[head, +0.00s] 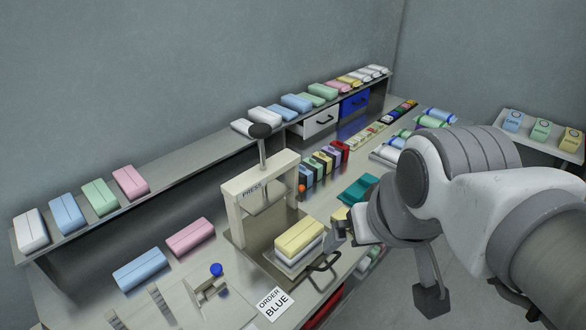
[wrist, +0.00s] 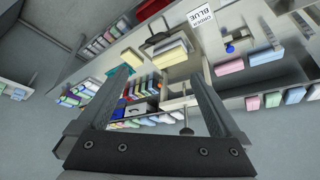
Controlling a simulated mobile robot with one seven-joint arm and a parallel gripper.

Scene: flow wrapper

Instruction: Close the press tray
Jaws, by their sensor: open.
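The press (head: 262,180) is a beige frame with a dark knob on top, standing on the bench. Its tray (head: 252,255) is out toward the front, with a dark handle (head: 325,263) on its front edge. A stack of packs with a yellow one on top (head: 299,236) sits on the tray. The yellow pack (wrist: 170,54) and the handle (wrist: 157,40) also show in the wrist view. My gripper (head: 344,233) is open and empty, just right of the stack and above the handle. Its two fingers (wrist: 160,72) are wide apart in the wrist view.
An order card reading BLUE (head: 273,303) lies left of the handle. A blue-knobbed fixture (head: 215,272), a blue pack (head: 140,268) and a pink pack (head: 190,237) are to the left. A teal object (head: 358,190) lies behind my gripper. A shelf of packs runs along the back.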

